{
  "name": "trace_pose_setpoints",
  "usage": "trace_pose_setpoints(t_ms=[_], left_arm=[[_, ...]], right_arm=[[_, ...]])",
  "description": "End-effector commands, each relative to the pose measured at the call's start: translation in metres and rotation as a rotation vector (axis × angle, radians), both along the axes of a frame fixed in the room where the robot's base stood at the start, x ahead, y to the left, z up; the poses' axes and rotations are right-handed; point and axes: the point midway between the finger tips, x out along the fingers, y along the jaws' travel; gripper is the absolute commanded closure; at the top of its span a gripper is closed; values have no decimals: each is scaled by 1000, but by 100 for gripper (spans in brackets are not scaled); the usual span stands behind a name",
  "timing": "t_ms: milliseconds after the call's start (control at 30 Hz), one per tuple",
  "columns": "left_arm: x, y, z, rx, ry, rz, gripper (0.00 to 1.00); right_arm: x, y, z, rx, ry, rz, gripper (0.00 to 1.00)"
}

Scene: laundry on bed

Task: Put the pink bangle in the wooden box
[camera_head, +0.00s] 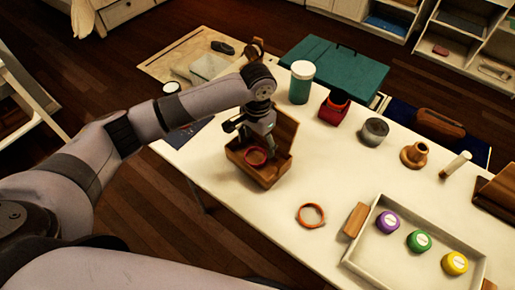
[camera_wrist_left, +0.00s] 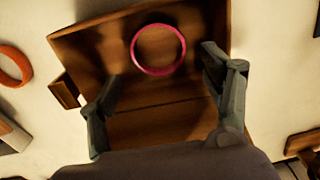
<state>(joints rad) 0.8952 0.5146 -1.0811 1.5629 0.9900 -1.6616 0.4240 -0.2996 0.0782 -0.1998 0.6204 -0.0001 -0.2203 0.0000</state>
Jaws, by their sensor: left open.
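The wooden box (camera_head: 262,174) stands on the white table with its lid tilted up at the back. The pink bangle (camera_head: 256,157) shows inside the box's walls. In the left wrist view the pink bangle (camera_wrist_left: 158,50) lies flat against the brown wood of the box (camera_wrist_left: 185,118), apart from both fingers. My left gripper (camera_head: 256,140) is open and empty over the box, pointing down. Its spread fingers (camera_wrist_left: 158,88) show on either side of the box interior in the left wrist view. My right gripper is not in view.
An orange bangle (camera_head: 310,215) lies on the table in front of the box. A white tray (camera_head: 366,258) with purple, green and yellow round items is at the right. A teal jar (camera_head: 301,85), red container (camera_head: 333,108) and grey cup (camera_head: 374,131) stand behind.

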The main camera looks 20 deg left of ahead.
Motion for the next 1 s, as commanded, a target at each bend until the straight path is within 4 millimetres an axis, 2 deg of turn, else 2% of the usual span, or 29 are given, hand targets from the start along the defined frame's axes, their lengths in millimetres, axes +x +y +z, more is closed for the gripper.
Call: trace_pose_setpoints(t_ms=[33, 200, 400, 567, 1000], left_arm=[[1, -1, 13, -3, -3, -1, 28], [0, 0, 48, -1, -2, -1, 28], [0, 0, 73, 0, 0, -1, 28], [0, 0, 80, 0, 0, -1, 28], [0, 0, 79, 0, 1, 0, 28]], right_arm=[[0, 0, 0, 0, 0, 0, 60], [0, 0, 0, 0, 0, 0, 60], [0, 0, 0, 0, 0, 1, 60], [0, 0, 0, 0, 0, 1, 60], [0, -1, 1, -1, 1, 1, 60]])
